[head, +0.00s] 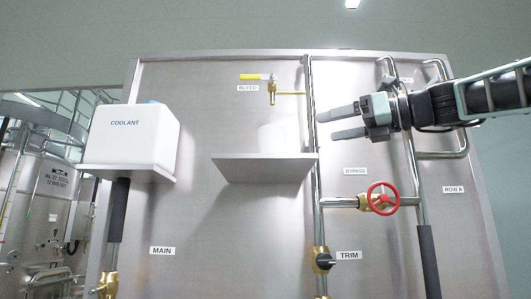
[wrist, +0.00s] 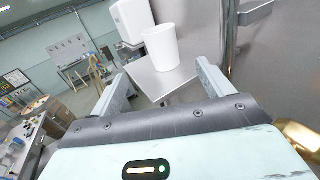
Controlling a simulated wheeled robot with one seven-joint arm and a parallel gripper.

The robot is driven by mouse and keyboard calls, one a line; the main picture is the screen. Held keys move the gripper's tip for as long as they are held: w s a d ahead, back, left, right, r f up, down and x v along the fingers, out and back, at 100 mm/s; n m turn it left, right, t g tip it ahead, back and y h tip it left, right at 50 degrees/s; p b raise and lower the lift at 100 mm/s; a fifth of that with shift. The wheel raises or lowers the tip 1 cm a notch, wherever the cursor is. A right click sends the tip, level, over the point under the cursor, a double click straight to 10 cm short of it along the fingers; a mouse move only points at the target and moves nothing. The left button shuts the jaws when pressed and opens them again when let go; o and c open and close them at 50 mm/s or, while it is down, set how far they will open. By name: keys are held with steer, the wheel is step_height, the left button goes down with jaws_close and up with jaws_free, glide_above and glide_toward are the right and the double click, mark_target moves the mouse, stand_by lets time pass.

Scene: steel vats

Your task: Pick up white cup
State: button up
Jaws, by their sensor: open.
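A white cup (head: 272,138) stands upright on a small grey shelf (head: 262,170) fixed to the steel panel in the head view. The cup also shows in the wrist view (wrist: 161,47), standing on the shelf beyond my fingertips. My gripper (head: 335,126) is open and empty, to the right of the cup and slightly above its middle in the head view. Its fingers point left, and a vertical pipe runs near the fingertips. In the wrist view my gripper (wrist: 162,84) has the cup roughly between its two fingers, but farther away. Nothing touches the cup.
A steel pipe (head: 312,130) runs vertically right of the shelf. A brass bleed valve with a yellow handle (head: 258,77) is above the cup. A white coolant box (head: 132,140) sits on the left. A red handwheel (head: 382,198) is below my gripper.

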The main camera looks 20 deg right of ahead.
mark_target(284, 137)
steer(key=p+x, duration=0.4)
steer(key=x, duration=0.8)
steer(key=shift+r+p+x, duration=0.15)
steer(key=shift+p+x, duration=0.65)
steer(key=shift+x, duration=0.6)
steer(key=shift+r+p+x, duration=0.15)
steer(key=shift+p+x, duration=0.6)
steer(key=shift+x, duration=0.65)
steer(key=shift+d, duration=0.1)
steer(key=c, duration=1.2)
steer(key=shift+r, duration=0.15)
